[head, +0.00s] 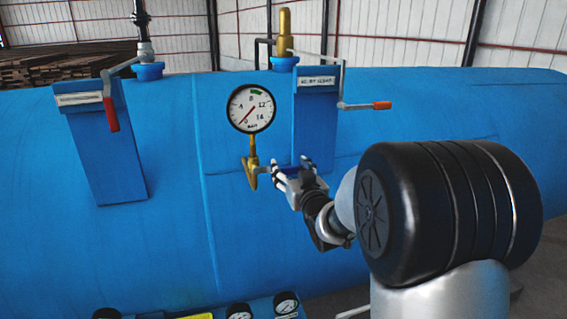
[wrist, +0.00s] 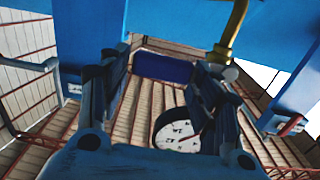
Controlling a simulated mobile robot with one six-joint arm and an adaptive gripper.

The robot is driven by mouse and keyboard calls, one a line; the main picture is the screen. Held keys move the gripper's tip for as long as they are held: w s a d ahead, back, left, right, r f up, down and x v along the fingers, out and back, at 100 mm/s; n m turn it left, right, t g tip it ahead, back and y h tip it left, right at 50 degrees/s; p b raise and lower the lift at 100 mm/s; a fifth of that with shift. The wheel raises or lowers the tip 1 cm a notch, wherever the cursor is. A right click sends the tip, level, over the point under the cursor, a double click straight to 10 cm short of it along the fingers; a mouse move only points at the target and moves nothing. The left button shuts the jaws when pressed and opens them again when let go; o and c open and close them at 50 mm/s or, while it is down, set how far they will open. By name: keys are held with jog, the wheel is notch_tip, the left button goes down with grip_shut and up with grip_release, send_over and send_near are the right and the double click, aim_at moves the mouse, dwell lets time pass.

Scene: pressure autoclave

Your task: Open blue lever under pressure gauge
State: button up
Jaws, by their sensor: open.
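The round white pressure gauge (head: 251,108) stands on a brass stem at the front of the blue vessel, with a brass valve (head: 251,172) below it. The dark blue lever (head: 291,170) extends right from this valve, partly hidden by my gripper (head: 278,173). In the wrist view the lever (wrist: 163,67) shows as a dark blue bar across the gap between the tips of my gripper (wrist: 160,75). The fingers are open, one on each side of it; I cannot tell whether they touch it. The gauge (wrist: 178,132) also shows there, partly hidden by a finger.
The blue vessel (head: 180,240) fills the width behind. A red-handled lever (head: 111,113) hangs at left. An orange-red-handled lever (head: 381,106) sticks out right above my arm. Blue label plates (head: 316,125) stand close to the gauge. Small gauges (head: 286,303) are at the bottom edge.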

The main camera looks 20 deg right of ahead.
jog(key=shift+w, duration=0.65)
jog(key=shift+c, duration=0.4)
jog(key=c, duration=1.2)
